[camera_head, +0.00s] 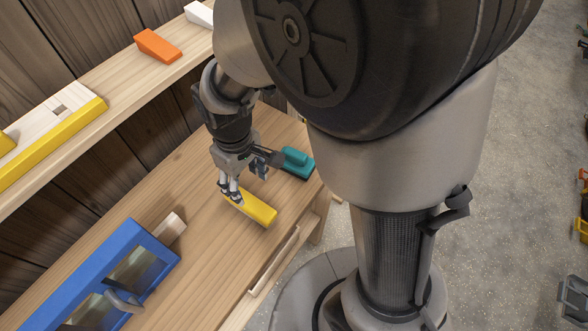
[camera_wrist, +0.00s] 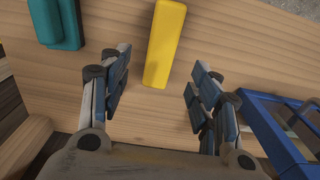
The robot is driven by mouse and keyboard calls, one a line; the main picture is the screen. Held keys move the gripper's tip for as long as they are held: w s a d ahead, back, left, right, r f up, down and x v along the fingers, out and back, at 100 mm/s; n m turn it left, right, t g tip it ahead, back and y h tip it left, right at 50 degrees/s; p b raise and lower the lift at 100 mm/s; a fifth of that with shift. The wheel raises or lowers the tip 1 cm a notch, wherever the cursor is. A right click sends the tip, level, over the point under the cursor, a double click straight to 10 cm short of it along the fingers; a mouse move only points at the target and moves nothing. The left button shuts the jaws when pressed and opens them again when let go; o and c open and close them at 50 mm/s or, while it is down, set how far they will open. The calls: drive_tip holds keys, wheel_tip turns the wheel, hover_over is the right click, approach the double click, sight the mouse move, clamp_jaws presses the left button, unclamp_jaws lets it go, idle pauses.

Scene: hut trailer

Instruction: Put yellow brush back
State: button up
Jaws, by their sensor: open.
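The yellow brush (camera_head: 258,210) lies on the wooden workbench (camera_head: 210,250); it looks like a long yellow block, and no bristles show. In the wrist view the yellow brush (camera_wrist: 165,45) runs from the top edge down to between my fingertips. My gripper (camera_head: 243,185) is open above the bench, at the brush's far end in the head view. In the wrist view my gripper's (camera_wrist: 158,82) fingers are spread to either side of the brush's near end, with gaps on both sides. In the head view the fingers partly hide that end.
A teal brush-like piece (camera_head: 297,162) lies right of my gripper, near the bench's end. A blue-framed box (camera_head: 150,247) stands at lower left. A wall shelf (camera_head: 105,88) above holds an orange wedge (camera_head: 158,46) and a yellow-and-white piece (camera_head: 60,140). Bare bench lies around the brush.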

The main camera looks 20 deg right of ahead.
drive_tip(key=s+d+r+m+t, duration=0.2)
drive_tip(key=s+d+r, duration=0.3)
drive_tip(key=r, duration=0.3)
drive_tip(key=s+d+r+m+t, duration=0.2)
drive_tip(key=s+d+r+m, duration=0.2)
drive_tip(key=s+r, duration=0.4)
drive_tip(key=shift+s+d+r+m, duration=0.2)
drive_tip(key=shift+d+r+m, duration=0.1)
drive_tip(key=shift+d, duration=0.4)
drive_tip(key=shift+c, duration=0.2)
